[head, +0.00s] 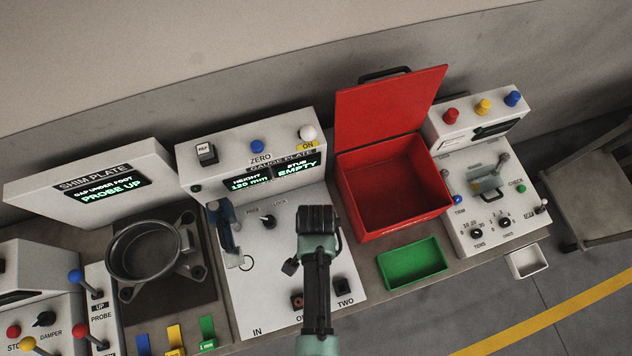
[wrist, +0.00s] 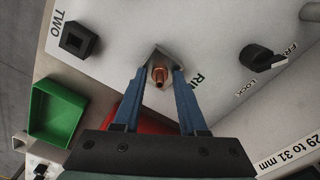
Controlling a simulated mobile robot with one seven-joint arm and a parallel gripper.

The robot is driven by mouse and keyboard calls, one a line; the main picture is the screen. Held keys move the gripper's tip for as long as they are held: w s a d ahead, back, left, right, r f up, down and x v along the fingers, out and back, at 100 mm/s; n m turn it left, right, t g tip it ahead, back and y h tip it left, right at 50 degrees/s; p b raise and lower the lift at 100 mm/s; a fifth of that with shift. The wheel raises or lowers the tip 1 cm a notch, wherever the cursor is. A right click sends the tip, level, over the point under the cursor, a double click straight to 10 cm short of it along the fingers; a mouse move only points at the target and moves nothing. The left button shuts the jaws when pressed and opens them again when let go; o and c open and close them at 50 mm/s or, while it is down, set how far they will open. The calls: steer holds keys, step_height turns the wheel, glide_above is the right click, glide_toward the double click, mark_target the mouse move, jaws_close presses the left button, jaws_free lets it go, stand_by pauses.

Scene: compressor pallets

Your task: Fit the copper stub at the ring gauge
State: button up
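The copper stub (wrist: 160,77) shows in the wrist view between the tips of my gripper (wrist: 159,72). My gripper's two blue fingers close in on it, with grey angled metal around it at the tips. The stub is over the white panel, beside a label partly hidden by a finger, reading "RI". I cannot tell the height of the stub above the panel. In the head view my black gripper (head: 318,219) is over the gauge plate panel (head: 265,300) and hides its fingers and the stub. The gauge display (head: 274,175) reads height 120 mm and stub empty.
Socket TWO (head: 345,287) and socket ONE (head: 298,302) are in front of my gripper, and a lock knob (head: 267,220) is left of it. A blue probe arm (head: 225,230) stands further left. An open red box (head: 365,230) and a green tray (head: 385,267) are at right.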

steer(key=shift+o, duration=1.1)
step_height(320, 180, up, 13)
steer(key=shift+b, duration=0.4)
